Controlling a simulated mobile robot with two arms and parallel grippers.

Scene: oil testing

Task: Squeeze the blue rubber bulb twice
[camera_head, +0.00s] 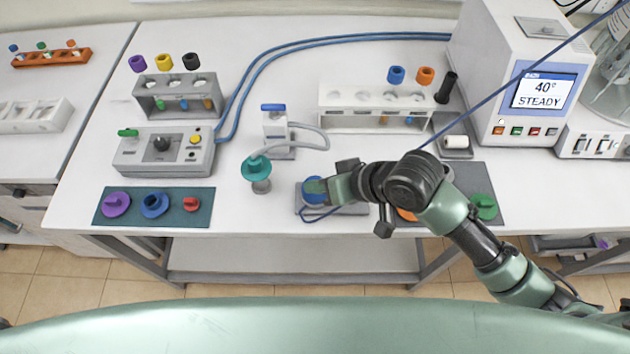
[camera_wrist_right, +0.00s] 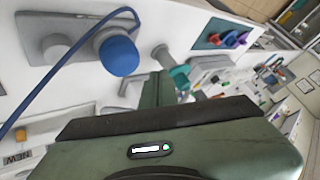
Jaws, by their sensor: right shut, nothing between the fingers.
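The blue rubber bulb (camera_head: 312,197) sits on a grey base plate (camera_head: 348,209) near the front edge of the table. My right gripper (camera_head: 318,186) is shut and empty, and in the head view its tip covers part of the bulb from above. In the right wrist view the blue bulb (camera_wrist_right: 119,57) shows whole, just beside the shut green fingers (camera_wrist_right: 156,90), not between them. I cannot tell whether the fingers touch it. A blue cord runs by the base. My left gripper is not in view.
A teal funnel-like piece (camera_head: 256,168) stands left of the bulb, by a white stand (camera_head: 277,130) with a hose. A mat with coloured knobs (camera_head: 180,206) lies at front left. A tester reading 40° STEADY (camera_head: 542,90) stands at back right.

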